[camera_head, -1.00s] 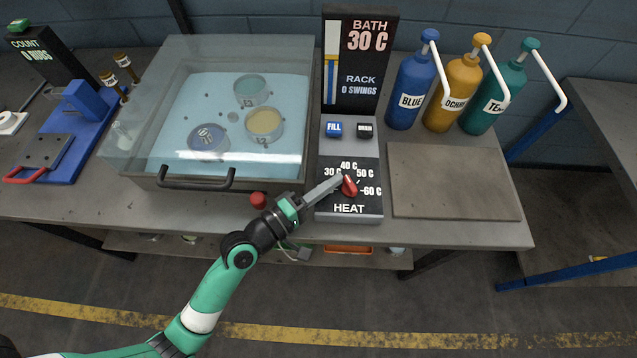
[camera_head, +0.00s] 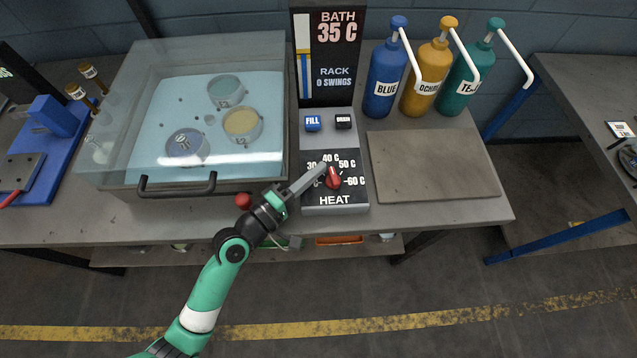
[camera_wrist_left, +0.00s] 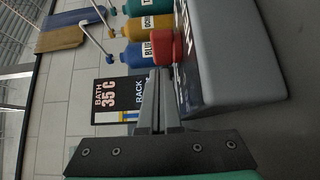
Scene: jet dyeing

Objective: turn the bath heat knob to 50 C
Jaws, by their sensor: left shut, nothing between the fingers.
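The red heat knob (camera_head: 333,178) stands on the heat panel (camera_head: 346,199), which has marks from 30 C to 60 C around it. Its pointer appears near the 40 C mark in the head view. The display (camera_head: 338,50) above reads BATH 35 C. My left gripper (camera_head: 321,170) is shut and empty, its fingertips at the upper left side of the knob. In the left wrist view, the shut fingers (camera_wrist_left: 157,75) lie close against the red knob (camera_wrist_left: 161,46); contact is hard to tell. My right gripper is not in view.
FILL (camera_head: 313,123) and a dark button (camera_head: 343,122) sit above the knob. The glass-covered bath (camera_head: 120,160) is at left, with a red knob (camera_head: 243,201) nearby. Dye bottles (camera_head: 385,85) stand behind a bare board (camera_head: 430,170) at right.

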